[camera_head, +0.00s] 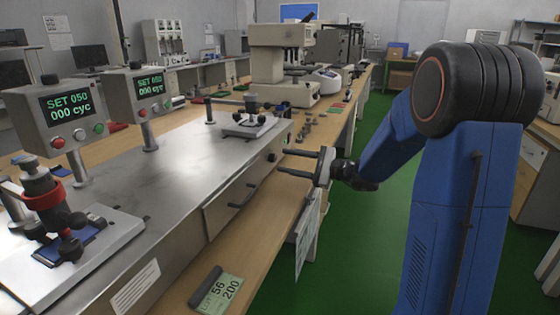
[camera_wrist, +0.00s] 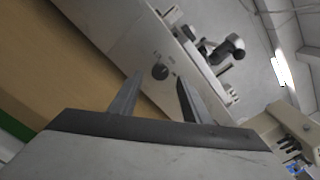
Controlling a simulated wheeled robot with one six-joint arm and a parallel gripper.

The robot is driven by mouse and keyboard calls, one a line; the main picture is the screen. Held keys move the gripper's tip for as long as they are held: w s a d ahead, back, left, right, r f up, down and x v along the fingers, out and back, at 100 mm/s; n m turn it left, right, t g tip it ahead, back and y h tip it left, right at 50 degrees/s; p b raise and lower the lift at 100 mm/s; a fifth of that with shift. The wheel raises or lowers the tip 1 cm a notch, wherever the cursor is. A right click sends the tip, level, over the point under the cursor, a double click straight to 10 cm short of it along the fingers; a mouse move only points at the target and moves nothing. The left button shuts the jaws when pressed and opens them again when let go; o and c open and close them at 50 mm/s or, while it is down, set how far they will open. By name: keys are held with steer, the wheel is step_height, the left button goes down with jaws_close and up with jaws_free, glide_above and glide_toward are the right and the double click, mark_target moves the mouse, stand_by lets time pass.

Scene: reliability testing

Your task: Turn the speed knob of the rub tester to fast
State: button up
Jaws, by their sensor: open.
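The rub tester (camera_head: 150,175) is a long metal-topped machine on the wooden bench, with two displays reading SET 050, 000 cyc. In the wrist view its speed knob (camera_wrist: 160,72) is a small dark round knob on the pale front panel, with small markings beside it that are too blurred to read. In the head view a small dark knob (camera_head: 272,157) shows at the far end of the front face. My gripper (camera_head: 283,162) is open, its two fingers pointing at that face. In the wrist view the knob appears between the fingertips (camera_wrist: 158,80), apparently beyond them; contact cannot be told.
A drawer-like front with a dark handle (camera_head: 243,196) lies left of my gripper. A white sheet (camera_head: 308,232) hangs below it at the bench edge. A label card (camera_head: 222,292) lies on the bench. The green floor (camera_head: 375,235) is clear beside the bench.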

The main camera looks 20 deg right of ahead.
mark_target(275, 159)
steer(key=shift+x, duration=1.7)
steer(key=c, duration=1)
steer(key=shift+c, duration=0.2)
steer(key=shift+m, duration=0.3)
steer(key=m, duration=0.5)
steer(key=shift+m, duration=0.3)
steer(key=m, duration=0.5)
steer(key=shift+s+m, duration=0.1)
steer(key=shift+m, duration=0.2)
